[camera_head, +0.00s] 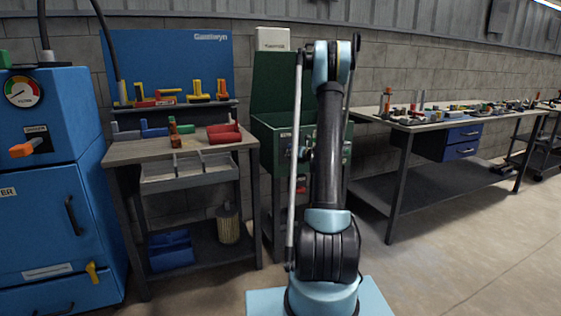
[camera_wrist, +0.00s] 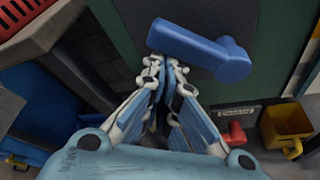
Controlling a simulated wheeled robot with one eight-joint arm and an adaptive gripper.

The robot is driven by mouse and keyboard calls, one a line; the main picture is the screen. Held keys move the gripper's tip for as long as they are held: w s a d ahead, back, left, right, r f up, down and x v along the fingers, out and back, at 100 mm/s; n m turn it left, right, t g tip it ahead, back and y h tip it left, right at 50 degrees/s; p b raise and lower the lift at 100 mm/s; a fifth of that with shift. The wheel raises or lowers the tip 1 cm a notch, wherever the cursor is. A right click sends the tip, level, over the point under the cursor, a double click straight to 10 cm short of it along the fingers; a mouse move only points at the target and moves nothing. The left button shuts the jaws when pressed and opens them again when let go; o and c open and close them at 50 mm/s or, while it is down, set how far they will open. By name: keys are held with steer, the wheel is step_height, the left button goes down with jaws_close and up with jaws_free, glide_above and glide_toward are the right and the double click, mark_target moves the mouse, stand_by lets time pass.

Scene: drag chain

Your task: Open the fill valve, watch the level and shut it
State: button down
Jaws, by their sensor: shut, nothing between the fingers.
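A blue lever handle (camera_wrist: 190,45) lies across the front of a dark green panel (camera_wrist: 285,45) in the wrist view; I cannot tell for sure that it is the fill valve. My gripper (camera_wrist: 166,62) is shut and empty, its fingertips close to the near edge of the lever's left half. Whether they touch it is unclear. A small red handle (camera_wrist: 237,133) sits lower right below a label. In the head view the green cabinet (camera_head: 278,85) stands behind my arm, which hides much of its front and my fingertips. I cannot make out a level gauge.
A yellow container (camera_wrist: 287,125) is at the lower right of the wrist view. In the head view a workbench (camera_head: 150,151) with tools stands left of the cabinet and a blue machine (camera_head: 60,190) farther left. A long table (camera_head: 440,118) stands right. The right foreground floor is clear.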

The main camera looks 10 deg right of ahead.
steer(key=shift+w+d+r, duration=0.2)
steer(key=shift+d+r, duration=0.45)
steer(key=shift+r, duration=0.15)
steer(key=shift+w+d+r, duration=0.2)
steer(key=shift+d+r, duration=0.45)
steer(key=shift+r, duration=0.1)
steer(key=shift+w+d+r, duration=0.2)
steer(key=shift+d+r, duration=0.45)
steer(key=shift+r, duration=0.15)
steer(key=shift+d, duration=0.2)
steer(key=shift+a, duration=0.1)
steer(key=a, duration=0.1)
steer(key=s+a, duration=0.1)
steer(key=a, duration=0.1)
steer(key=shift+a, duration=0.2)
steer(key=shift+s+a, duration=0.15)
steer(key=shift+s, duration=0.1)
glide_toward(291, 145)
steer(key=f, duration=0.1)
steer(key=s+f, duration=0.1)
steer(key=shift+s+d+f, duration=0.2)
steer(key=shift+d+f, duration=0.05)
steer(key=shift+d, duration=0.1)
